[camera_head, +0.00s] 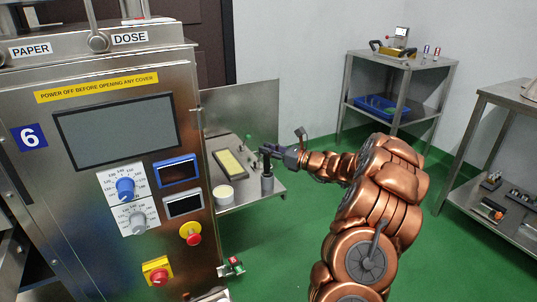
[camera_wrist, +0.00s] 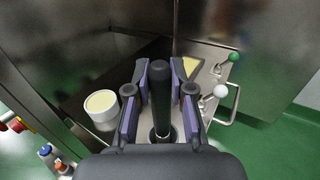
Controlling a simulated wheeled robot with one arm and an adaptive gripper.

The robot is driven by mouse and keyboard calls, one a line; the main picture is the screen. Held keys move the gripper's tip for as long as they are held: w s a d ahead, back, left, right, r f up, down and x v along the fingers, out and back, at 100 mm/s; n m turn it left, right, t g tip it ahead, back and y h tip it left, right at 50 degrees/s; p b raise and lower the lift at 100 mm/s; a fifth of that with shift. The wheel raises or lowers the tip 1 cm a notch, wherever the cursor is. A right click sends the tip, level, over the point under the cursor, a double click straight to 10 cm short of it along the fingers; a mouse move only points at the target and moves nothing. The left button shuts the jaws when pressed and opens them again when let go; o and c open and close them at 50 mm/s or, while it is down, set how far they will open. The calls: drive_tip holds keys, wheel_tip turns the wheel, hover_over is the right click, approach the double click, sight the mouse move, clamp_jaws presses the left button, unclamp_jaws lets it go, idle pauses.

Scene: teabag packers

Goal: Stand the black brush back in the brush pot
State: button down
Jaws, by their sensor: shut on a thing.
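The black brush (camera_wrist: 161,85) stands roughly upright between the fingers of my gripper (camera_wrist: 160,98) in the wrist view. My gripper is shut on it. In the head view my gripper (camera_head: 272,152) is over the front right part of the steel shelf, with the brush's dark handle (camera_head: 266,161) at its fingertips. The brush pot (camera_head: 267,185), a grey cylinder, stands directly below. In the wrist view the pot's round dark rim (camera_wrist: 152,138) shows around the brush's lower end. I cannot tell how deep the brush is in the pot.
A white tub with cream contents (camera_head: 223,195) stands left of the pot. A yellow-topped tray (camera_head: 230,162) lies behind. Levers with a green knob (camera_wrist: 234,57) and a white knob (camera_wrist: 220,91) are at the right in the wrist view. The steel machine (camera_head: 110,200) rises at left.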

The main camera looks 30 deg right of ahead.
drive_tip(key=shift+f, duration=0.35)
drive_tip(key=c, duration=1)
unclamp_jaws()
